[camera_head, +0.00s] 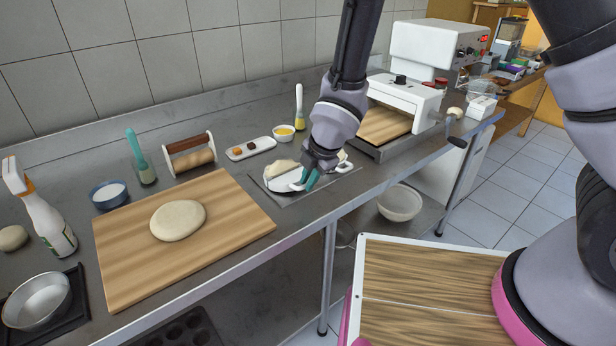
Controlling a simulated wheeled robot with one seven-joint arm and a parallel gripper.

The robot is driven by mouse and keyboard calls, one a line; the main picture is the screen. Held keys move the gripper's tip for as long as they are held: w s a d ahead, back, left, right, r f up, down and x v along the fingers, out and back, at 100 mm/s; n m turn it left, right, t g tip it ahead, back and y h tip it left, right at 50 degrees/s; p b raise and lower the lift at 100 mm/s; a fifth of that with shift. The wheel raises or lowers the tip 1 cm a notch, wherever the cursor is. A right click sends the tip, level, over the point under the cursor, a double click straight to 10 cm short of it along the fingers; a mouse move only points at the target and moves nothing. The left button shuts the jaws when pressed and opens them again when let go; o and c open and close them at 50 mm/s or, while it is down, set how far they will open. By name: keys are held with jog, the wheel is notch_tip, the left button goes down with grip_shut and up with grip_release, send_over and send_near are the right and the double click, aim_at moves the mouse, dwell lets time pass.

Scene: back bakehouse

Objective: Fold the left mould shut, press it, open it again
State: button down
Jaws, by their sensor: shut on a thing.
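The left mould (277,184) is white and sits on a grey mat (290,202) near the counter's front edge. Pale dough (284,166) shows at its back. One part of the mould looks raised, but how far it is folded I cannot tell. My gripper (304,182), with teal fingertips, is shut at the right side of the left mould, apparently on its handle; the exact grip is small and partly hidden. A second white mould (343,166) shows just right of my gripper, mostly hidden behind my wrist.
A wooden board (120,255) with a dough round (178,220) lies to the left. A white tray (251,148), a yellow bowl (284,132) and a bottle (299,108) stand behind the mould. A white machine (412,102) stands at the right.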

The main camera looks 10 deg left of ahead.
jog(key=c, duration=0.9)
grip_release()
jog(key=v, duration=1)
jog(key=shift+s+d+r, duration=0.1)
jog(key=shift+r, duration=0.25)
